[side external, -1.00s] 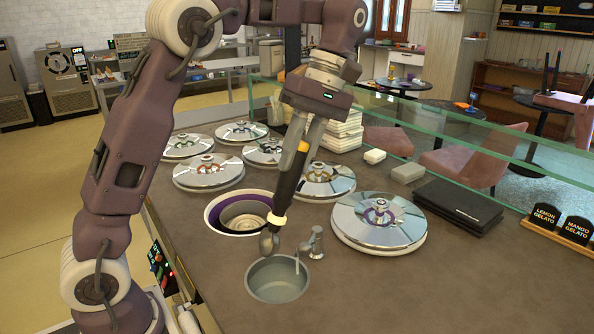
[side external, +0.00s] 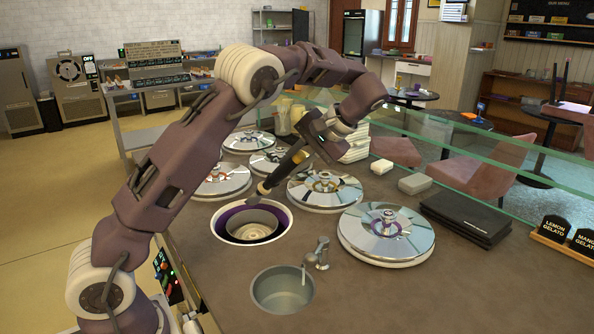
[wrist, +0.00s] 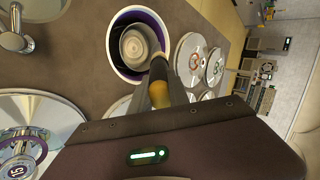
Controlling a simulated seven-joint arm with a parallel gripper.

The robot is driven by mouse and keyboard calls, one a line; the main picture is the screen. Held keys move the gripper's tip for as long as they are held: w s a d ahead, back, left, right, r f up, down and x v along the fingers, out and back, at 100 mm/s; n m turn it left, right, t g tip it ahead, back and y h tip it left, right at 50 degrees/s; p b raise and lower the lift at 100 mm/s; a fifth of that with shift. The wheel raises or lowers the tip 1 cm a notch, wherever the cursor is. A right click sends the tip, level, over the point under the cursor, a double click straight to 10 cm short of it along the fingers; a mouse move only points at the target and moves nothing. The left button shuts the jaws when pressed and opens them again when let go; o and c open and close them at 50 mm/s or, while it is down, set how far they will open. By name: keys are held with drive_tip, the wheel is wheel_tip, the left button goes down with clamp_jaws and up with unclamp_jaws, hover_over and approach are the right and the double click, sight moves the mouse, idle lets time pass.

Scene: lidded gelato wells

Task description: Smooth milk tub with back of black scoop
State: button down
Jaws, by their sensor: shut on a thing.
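My gripper (side external: 306,150) is shut on the black scoop (side external: 283,172), which has a yellow band on its handle. The scoop slants down to the left, with its grey head (side external: 264,188) by the far rim of the open tub (side external: 226,238). This tub has a white rim, a purple inner ring and a pale, ridged content; no label on it is readable. In the wrist view the scoop (wrist: 157,72) reaches to the lower right edge of the open tub (wrist: 115,62), its head partly hidden. Contact with the content cannot be told.
A round sink (side external: 283,290) with a tap (side external: 320,254) lies in front of the tub. Lidded wells stand behind and to the right, the nearest with a shiny lid (side external: 400,240). A black folder (side external: 465,217) and a glass screen (side external: 510,165) are farther right.

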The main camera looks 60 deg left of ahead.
drive_tip(key=shift+w+a+m+t, duration=0.35)
drive_tip(key=shift+a+m+t, duration=0.05)
drive_tip(key=shift+a, duration=0.1)
drive_tip(key=shift+f, duration=0.1)
